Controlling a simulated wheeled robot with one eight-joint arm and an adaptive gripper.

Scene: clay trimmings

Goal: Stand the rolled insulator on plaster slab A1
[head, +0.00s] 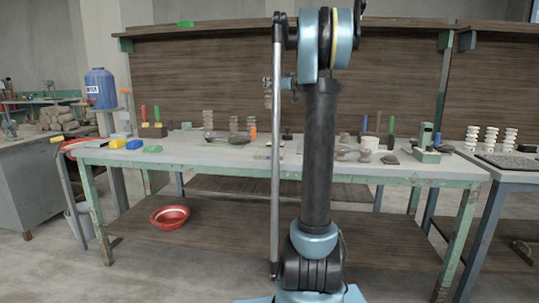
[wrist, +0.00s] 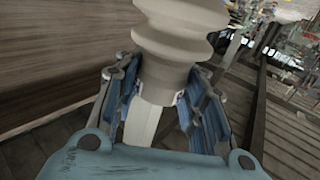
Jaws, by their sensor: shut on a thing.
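My gripper (wrist: 163,78) is shut on a pale grey, ribbed rolled insulator (wrist: 180,28), with its blue-lined fingers on both sides of the narrow end. In the head view my gripper (head: 283,84) is small, and the insulator (head: 268,93) hangs in the air above the workbench. In the wrist view the insulator's ribbed part runs out of the top of the picture. A pale flat piece (head: 262,154) lies on the bench, partly behind my arm. I cannot tell whether it is plaster slab A1, as no label is readable.
Several ribbed clay pieces (head: 233,124) stand left of my arm on the bench (head: 185,155). Coloured-handled tools (head: 144,114) stand further left. Pale pieces and a green device (head: 427,150) are on the right. White insulators (head: 491,140) stand on another table. A red bowl (head: 170,216) sits below.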

